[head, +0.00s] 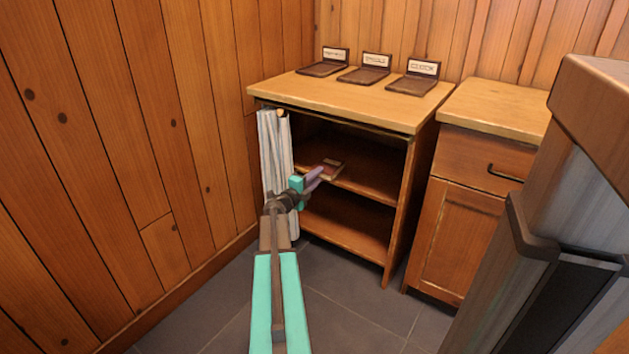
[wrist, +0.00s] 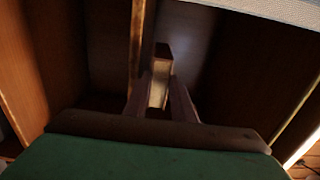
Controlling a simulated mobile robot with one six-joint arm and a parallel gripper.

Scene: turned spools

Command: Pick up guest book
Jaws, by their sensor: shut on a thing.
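The guest book, as I take it, is a small flat brown thing (head: 334,166) with a pale label, at the middle shelf of the open wooden cabinet. My gripper (head: 316,176) reaches into the cabinet's open front, at the book's near edge. In the wrist view its two pale purple fingers (wrist: 164,92) are shut on the narrow brown end of the book (wrist: 162,66). The near part of the book is hidden by the fingers. I cannot tell whether it rests on the shelf or is just clear of it.
The cabinet top (head: 345,101) bears three dark stands with small label plates (head: 376,60). Tall grey-white folds (head: 274,150) hang or stand at the cabinet's left side. A drawer cabinet (head: 482,170) stands to the right. The lower shelf (head: 350,232) looks empty.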

